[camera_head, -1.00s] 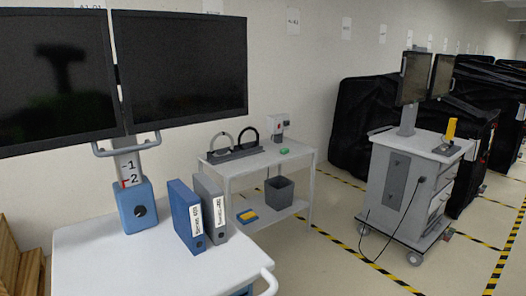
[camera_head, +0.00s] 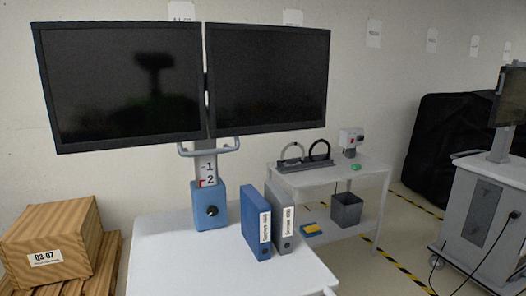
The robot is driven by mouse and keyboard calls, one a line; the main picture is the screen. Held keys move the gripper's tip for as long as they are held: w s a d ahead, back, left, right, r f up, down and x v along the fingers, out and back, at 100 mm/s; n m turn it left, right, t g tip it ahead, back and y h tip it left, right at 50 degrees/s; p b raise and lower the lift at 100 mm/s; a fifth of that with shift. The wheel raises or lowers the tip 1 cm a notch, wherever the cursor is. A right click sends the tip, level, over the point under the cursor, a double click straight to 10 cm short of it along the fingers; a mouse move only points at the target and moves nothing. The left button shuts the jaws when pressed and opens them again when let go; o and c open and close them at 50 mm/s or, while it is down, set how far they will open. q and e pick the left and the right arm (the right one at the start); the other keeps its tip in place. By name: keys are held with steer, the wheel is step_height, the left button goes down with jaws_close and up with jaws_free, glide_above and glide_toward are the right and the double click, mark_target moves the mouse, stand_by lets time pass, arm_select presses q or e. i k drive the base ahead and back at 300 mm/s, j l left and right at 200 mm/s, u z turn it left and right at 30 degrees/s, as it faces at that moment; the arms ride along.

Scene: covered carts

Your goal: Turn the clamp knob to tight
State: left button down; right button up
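The clamp knob (camera_head: 212,211) is a small round black knob on the front of the blue clamp block (camera_head: 202,198). The block sits at the foot of a grey column (camera_head: 205,161) at the back of a white cart top (camera_head: 165,255). The column carries a scale marked 1 and 2, with a red mark by the 2. A pale handle (camera_head: 208,151) and two dark monitors (camera_head: 268,78) are above it. The knob's turned position is too small to read. Neither of my grippers is in view.
A blue binder (camera_head: 254,222) and a grey binder (camera_head: 281,217) stand upright right of the clamp block. A white side table (camera_head: 345,175) with a grey bin (camera_head: 346,210) stands behind. The cart top's left part is clear.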

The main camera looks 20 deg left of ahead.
mark_target(212, 210)
steer(key=k+j, duration=0.15)
steer(key=j, duration=0.25)
steer(key=k+j+u, duration=0.1)
steer(key=j, duration=0.3)
steer(key=k+j+u, duration=0.1)
steer(key=j, duration=0.3)
steer(key=k+j, duration=0.15)
steer(key=j, duration=0.25)
steer(key=l+u, duration=0.25)
steer(key=l, duration=1.45)
